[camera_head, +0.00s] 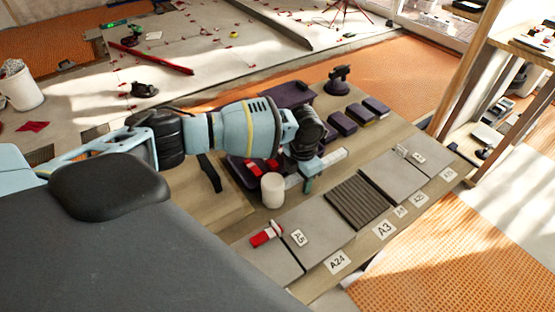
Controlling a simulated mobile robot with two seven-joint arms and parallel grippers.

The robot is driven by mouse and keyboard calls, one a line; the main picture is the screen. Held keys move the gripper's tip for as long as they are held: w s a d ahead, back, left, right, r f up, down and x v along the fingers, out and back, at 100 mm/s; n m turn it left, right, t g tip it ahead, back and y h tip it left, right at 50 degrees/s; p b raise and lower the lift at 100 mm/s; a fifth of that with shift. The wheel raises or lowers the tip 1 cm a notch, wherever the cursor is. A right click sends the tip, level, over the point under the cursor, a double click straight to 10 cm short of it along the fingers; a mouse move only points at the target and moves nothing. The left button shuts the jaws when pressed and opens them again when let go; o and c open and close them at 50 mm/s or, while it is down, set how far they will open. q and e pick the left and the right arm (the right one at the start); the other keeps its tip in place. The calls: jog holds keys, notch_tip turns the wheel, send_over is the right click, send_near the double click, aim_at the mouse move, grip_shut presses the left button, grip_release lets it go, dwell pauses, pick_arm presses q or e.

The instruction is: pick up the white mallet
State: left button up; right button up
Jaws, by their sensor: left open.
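A white cylinder (272,190), which looks like the head of the white mallet, stands on the wooden work table. Its handle cannot be made out clearly. My left arm reaches in from the left, and my left gripper (306,182) is just right of the white cylinder, low over the table. The gripper is open, and I see nothing held in it. A pale bar close to the gripper is partly covered, and I cannot tell whether it belongs to the gripper or the mallet. My right gripper is not in view.
A red-and-white item (266,234) lies on a grey tile in front. A ribbed dark tile (358,200) and label cards, including A3 (384,229), line the front edge. Dark purple blocks (342,123) and a black suction-cup tool (339,80) are behind. A white bucket (20,88) stands far left.

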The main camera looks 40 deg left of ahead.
pick_arm(q)
grip_shut()
jog(key=shift+r, duration=0.1)
notch_tip(320, 180, up, 10)
dwell(0.6)
